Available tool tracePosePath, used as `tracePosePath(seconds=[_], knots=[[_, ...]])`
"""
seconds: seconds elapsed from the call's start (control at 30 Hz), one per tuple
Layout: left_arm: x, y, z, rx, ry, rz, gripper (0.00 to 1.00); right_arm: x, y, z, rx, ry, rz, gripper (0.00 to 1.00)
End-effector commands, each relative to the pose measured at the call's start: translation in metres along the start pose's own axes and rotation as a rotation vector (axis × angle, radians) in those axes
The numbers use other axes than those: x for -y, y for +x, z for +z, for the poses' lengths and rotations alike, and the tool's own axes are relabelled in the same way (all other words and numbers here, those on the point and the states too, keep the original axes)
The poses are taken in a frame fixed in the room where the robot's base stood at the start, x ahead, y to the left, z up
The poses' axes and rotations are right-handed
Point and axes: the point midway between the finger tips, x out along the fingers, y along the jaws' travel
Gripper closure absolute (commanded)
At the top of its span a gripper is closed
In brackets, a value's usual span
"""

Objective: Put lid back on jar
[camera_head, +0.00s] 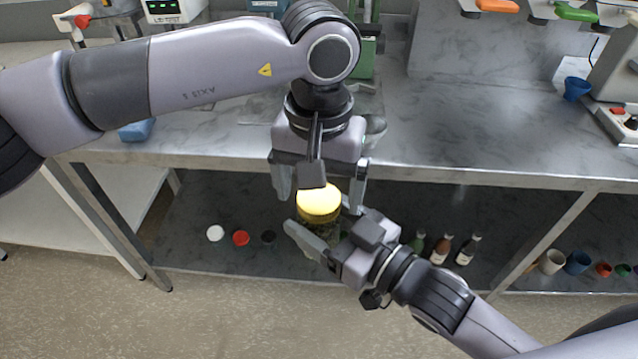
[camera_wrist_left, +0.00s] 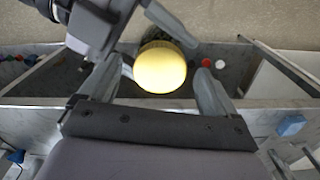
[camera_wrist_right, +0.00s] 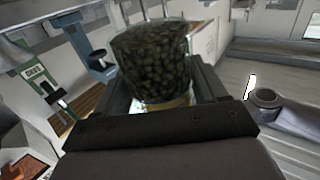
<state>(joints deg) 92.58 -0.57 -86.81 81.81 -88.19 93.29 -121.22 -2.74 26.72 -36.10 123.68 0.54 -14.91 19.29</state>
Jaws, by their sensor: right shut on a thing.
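The jar (camera_head: 322,230) is held in the air in front of the bench by my right gripper (camera_head: 318,214), one finger on each side. Its dark green contents show in the right wrist view (camera_wrist_right: 152,60). The round yellow lid (camera_head: 319,199) shows at the jar's top, also in the left wrist view (camera_wrist_left: 160,68). I cannot tell whether it is fully seated. My left gripper (camera_head: 319,190) points down over the lid from above. Its fingers are open, one on each side of the lid, with gaps visible in the left wrist view (camera_wrist_left: 160,85).
The grey bench top (camera_head: 470,140) lies behind the grippers. The lower shelf (camera_head: 200,265) holds a white lid (camera_head: 215,233), a red lid (camera_head: 240,238) and several bottles (camera_head: 440,249). A blue cup (camera_head: 577,88) stands at the bench's right. The floor in front is clear.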

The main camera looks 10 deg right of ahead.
Motion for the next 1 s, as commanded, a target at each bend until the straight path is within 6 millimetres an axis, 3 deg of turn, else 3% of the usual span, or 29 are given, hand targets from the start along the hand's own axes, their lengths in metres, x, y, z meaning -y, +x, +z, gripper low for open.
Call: tracePosePath(seconds=[0.23,0.7,1.0], knots=[[0.000,-0.011,0.000,-0.001,-0.001,0.000,0.09,0.000,0.000,-0.002,-0.004,-0.001,0.000,1.00],[0.000,-0.102,0.000,-0.002,0.000,0.000,0.09,0.000,0.000,-0.002,-0.004,-0.001,0.000,1.00],[0.000,-0.120,0.000,0.000,0.000,0.001,0.09,0.000,0.000,-0.002,-0.004,-0.001,0.000,1.00]])
